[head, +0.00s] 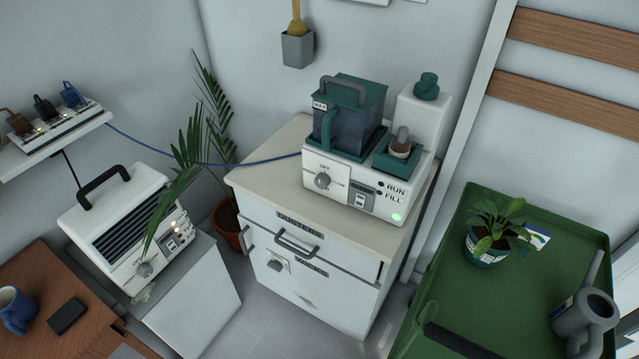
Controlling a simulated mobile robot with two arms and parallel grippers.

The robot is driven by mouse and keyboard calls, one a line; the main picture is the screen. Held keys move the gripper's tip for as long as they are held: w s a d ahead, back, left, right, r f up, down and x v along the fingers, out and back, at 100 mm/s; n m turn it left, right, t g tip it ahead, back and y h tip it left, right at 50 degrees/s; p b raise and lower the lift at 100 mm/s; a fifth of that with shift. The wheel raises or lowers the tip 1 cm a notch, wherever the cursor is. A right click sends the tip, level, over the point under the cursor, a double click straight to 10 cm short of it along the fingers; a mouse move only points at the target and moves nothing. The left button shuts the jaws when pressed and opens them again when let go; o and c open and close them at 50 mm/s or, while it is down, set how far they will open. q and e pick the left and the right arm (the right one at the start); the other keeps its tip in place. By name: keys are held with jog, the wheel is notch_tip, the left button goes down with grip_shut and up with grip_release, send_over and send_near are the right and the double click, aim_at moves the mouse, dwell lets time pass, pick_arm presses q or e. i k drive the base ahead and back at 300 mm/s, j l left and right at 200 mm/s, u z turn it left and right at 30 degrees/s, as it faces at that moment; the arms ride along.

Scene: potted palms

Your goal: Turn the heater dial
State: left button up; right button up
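The heater (108,212) is a white box with dark slats and a dark carrying handle, at the left on a pale grey block. Its round grey dial (145,269) is low on the front face, under a small OFF label; the pointer's exact setting is too small to read. A switch panel (178,236) with small lights is to the right of the dial. A palm frond hangs in front of the heater's right side, close to the dial and panel. Neither of my grippers is in view.
A potted palm (228,226) stands behind the heater. A humidifier-like machine (350,185) with its own OFF dial sits on a white cabinet (262,187). A power strip (50,128) is on a shelf above left. A wooden table (45,275) is front left, a green cart (480,290) right.

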aim_at(145, 270)
jog(key=u, duration=1.5)
